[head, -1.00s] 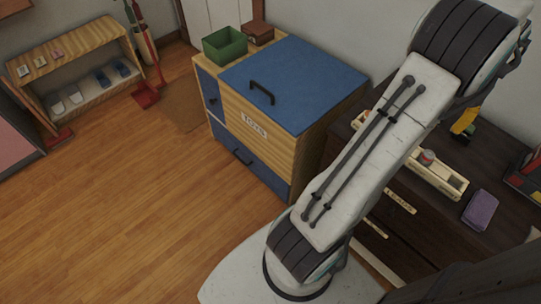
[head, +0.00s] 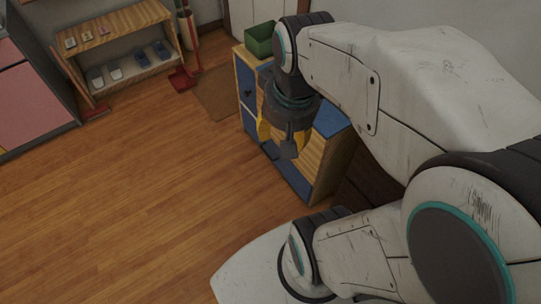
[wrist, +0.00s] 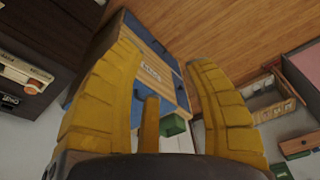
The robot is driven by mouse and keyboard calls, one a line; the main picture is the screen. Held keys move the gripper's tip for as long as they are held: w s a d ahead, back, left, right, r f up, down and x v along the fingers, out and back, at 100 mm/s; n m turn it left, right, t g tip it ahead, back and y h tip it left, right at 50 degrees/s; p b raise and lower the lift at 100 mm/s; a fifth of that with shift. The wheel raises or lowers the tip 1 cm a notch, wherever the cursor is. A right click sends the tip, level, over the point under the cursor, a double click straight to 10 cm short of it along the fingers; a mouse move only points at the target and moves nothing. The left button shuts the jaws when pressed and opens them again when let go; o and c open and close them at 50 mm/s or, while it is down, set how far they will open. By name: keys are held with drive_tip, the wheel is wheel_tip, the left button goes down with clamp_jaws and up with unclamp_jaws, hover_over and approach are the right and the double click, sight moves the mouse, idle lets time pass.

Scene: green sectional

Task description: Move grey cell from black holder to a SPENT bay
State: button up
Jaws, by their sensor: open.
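My gripper (head: 282,140) hangs in front of the toy chest in the head view, fingers pointing down. I cannot make out the grey cell, the black holder or a SPENT bay in either current view. My arm covers most of the right side of the head view, including the top of the dark dresser.
The blue and wooden toy chest (head: 317,160) bears a green box (head: 260,41). A low wooden shelf (head: 115,27) with small grey and blue items stands at the back left. The dark dresser (wrist: 35,30) shows in the wrist view. The wooden floor (head: 130,210) is clear.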

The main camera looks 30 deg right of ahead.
drive_tip(key=s+a+f+n, duration=0.1)
drive_tip(key=s+a+n, duration=0.2)
drive_tip(key=a+n, duration=0.1)
drive_tip(key=shift+a+f+y, duration=0.25)
drive_tip(key=shift+a+y, duration=0.05)
drive_tip(key=shift+a, duration=0.2)
drive_tip(key=shift+s, duration=0.1)
drive_tip(key=w+p+v, duration=0.1)
drive_tip(key=p+v, duration=0.6)
drive_tip(key=v, duration=0.1)
drive_tip(key=shift+w+r+t, duration=0.2)
drive_tip(key=shift+w+t, duration=0.1)
drive_tip(key=shift+t, duration=0.1)
drive_tip(key=shift+d, duration=0.15)
